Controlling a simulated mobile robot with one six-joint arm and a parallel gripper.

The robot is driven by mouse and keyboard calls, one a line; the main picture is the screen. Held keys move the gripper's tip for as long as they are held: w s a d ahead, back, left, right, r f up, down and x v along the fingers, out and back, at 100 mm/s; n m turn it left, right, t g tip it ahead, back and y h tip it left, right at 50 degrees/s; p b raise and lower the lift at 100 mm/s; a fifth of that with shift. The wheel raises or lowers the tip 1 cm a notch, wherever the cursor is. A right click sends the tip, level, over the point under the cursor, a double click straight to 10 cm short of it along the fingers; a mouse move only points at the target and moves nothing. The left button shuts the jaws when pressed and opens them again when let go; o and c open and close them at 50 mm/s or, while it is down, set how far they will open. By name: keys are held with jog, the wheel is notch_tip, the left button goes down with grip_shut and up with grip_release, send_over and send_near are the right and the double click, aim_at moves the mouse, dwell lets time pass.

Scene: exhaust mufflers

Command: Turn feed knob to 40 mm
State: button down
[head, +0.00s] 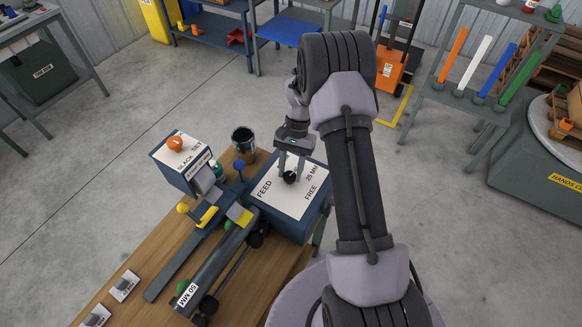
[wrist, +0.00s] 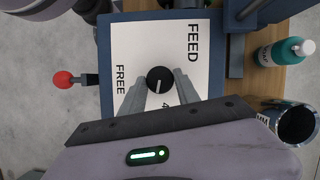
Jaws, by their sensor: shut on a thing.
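The black round feed knob (head: 290,178) sits on the white face of the FEED box (head: 264,206). My gripper (head: 291,172) comes down over it from above, a finger on either side. In the wrist view the fingers (wrist: 161,82) are shut on the knob (wrist: 160,76). A short white mark on the knob runs nearly up and down there; which end is the pointer I cannot tell. FEED and FREE are readable in the wrist view, and a label starting with 4 is partly hidden below the knob. The head view shows 25 MM and FREE right of the knob.
A slack box with an orange knob (head: 175,144), a dark cup (head: 243,141) and a teal bottle (head: 217,169) stand left of the FEED box. A long tube assembly (head: 217,264) lies on the wooden bench. A red ball-ended lever (wrist: 63,79) sticks out beside the box.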

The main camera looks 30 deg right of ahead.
jog(key=shift+w+n+h+p, duration=0.1)
jog(key=shift+n+h+p, duration=0.25)
jog(key=shift+n, duration=0.65)
jog(key=c, duration=0.9)
grip_release()
jog(key=p+v, duration=0.4)
jog(key=v, duration=1.3)
jog(key=shift+w+r, duration=0.15)
jog(key=shift+w, duration=0.15)
